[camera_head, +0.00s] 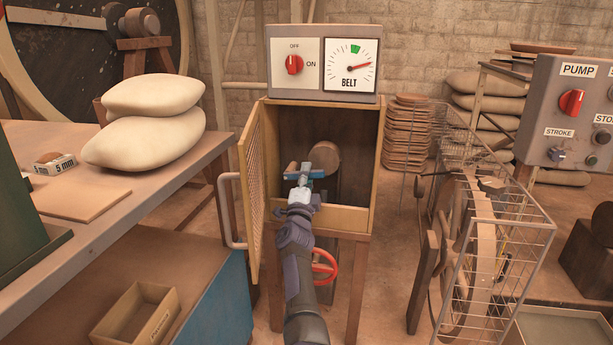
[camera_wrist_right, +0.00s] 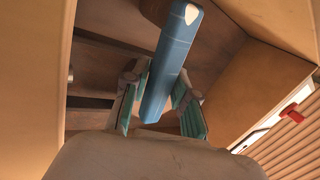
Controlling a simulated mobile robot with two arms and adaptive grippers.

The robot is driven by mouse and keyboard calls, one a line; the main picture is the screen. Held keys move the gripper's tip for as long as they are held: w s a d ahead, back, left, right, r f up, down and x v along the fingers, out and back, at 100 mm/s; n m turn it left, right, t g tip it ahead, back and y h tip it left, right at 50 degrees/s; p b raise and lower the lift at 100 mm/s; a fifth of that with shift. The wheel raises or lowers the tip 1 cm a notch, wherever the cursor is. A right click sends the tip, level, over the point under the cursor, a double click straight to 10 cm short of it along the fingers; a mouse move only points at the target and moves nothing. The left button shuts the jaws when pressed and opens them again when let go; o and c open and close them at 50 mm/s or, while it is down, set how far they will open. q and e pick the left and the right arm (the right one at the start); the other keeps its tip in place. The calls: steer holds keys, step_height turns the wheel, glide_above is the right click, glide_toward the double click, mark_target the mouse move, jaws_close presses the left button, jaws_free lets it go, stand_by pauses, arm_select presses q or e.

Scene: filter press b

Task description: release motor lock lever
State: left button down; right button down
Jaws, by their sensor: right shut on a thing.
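The motor lock lever, a blue bar with a pale mark at one end, runs between my right gripper's fingers in the right wrist view (camera_wrist_right: 172,62). It also shows in the head view (camera_head: 316,174), inside the open wooden cabinet (camera_head: 343,219). My right gripper (camera_head: 302,180) reaches into the cabinet from the front and is shut on the lever. Its two teal-padded fingers stand on either side of the bar in the right wrist view (camera_wrist_right: 158,112). A brown cylindrical part, likely the motor (camera_head: 326,158), sits behind the lever, partly hidden. My left gripper is out of view.
The cabinet's mesh door (camera_head: 256,180) hangs open at left. A panel with the BELT gauge (camera_head: 351,66) and a red OFF/ON knob (camera_head: 294,64) stands on top. A red handwheel (camera_head: 328,268) is below. A wire cage (camera_head: 505,250) stands right; a workbench (camera_head: 120,215) stands left.

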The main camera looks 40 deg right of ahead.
steer(key=shift+s+f, duration=0.1)
steer(key=shift+f, duration=0.25)
steer(key=c, duration=0.9)
jaws_free()
steer(key=shift+s+d+r, duration=0.1)
steer(key=shift+s+r, duration=0.05)
steer(key=shift+r, duration=0.1)
steer(key=shift+v, duration=3.75)
